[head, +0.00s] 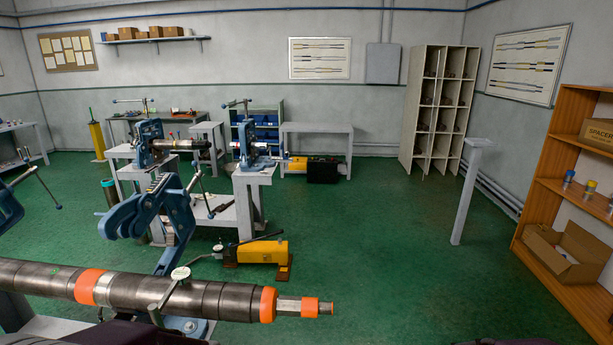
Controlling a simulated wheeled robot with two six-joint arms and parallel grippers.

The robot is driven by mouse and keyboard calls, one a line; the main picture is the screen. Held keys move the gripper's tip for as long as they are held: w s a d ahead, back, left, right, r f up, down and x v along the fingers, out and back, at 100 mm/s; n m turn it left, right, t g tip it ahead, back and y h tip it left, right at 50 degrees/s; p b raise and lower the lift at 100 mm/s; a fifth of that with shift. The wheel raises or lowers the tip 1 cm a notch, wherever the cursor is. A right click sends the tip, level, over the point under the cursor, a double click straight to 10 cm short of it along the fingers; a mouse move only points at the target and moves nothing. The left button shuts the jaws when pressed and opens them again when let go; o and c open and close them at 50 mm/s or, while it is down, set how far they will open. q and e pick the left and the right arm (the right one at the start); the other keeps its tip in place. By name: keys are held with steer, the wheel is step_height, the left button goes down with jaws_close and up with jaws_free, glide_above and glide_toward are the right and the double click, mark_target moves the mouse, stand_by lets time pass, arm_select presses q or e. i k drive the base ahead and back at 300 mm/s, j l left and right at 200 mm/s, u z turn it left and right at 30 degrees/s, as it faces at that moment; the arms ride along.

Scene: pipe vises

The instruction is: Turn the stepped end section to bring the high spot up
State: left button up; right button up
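A long dark steel tool string (45,277) lies across the lower left of the head view. It has an orange band (88,287) near its middle. Its right end steps down past an orange collar (268,304) to a bright narrow section (289,305), then a smaller orange piece (310,307) and a short tip. A round pale-faced dial gauge (180,273) stands over the pipe on a bracket; its reading is too small to tell. A blue vise (150,212) rises behind the pipe with its upper arm raised. Neither gripper can be made out; only dark shapes show along the bottom edge.
A yellow pump (258,252) stands on the green floor behind the pipe. Further vises (155,143) hold another pipe on stands at the back left. A wooden shelf (565,190) with cartons is at right, and a grey post (467,195) stands before it. Floor at centre right is clear.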

mark_target(232, 301)
steer(key=i+j+u, duration=0.65)
steer(key=i+u, duration=0.15)
steer(key=u, duration=0.15)
